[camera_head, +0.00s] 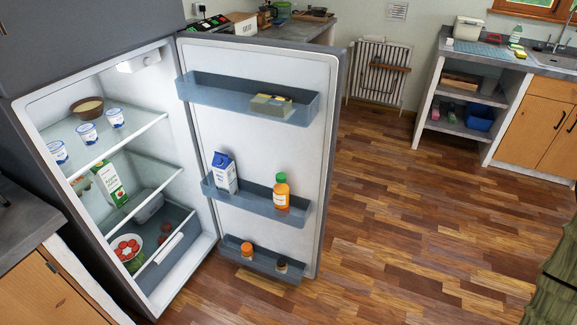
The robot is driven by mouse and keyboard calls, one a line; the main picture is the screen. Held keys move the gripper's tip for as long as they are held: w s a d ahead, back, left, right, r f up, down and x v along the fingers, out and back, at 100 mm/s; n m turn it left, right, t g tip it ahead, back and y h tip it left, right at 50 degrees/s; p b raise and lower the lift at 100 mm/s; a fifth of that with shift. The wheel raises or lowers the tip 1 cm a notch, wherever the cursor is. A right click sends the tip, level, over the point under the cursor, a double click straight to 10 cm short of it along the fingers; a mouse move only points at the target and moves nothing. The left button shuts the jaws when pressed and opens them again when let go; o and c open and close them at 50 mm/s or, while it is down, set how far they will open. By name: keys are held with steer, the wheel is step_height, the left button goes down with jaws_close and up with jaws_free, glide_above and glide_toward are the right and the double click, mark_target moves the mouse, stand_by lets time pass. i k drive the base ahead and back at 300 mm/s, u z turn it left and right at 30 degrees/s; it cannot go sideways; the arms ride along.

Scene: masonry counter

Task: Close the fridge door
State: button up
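The fridge (190,255) stands open at the left of the head view, with its lit interior facing me. Its door (312,150) is swung wide open to the right, with its inner side and three shelves showing. The door shelves hold a butter pack (270,105), a milk carton (224,172), an orange bottle (281,191) and small jars (247,250). The door's outer face and any handle are hidden. My gripper is not in view.
A counter (20,222) stands left of the fridge. Another counter (300,30) is behind the door. A radiator (378,75) and a sink unit (535,115) stand at the back. The wooden floor (410,230) right of the door is clear. A dark green object (560,275) is at the right edge.

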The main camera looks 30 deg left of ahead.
mark_target(222, 73)
steer(key=u, duration=0.05)
steer(key=i, duration=3.7)
steer(key=u, duration=3.7)
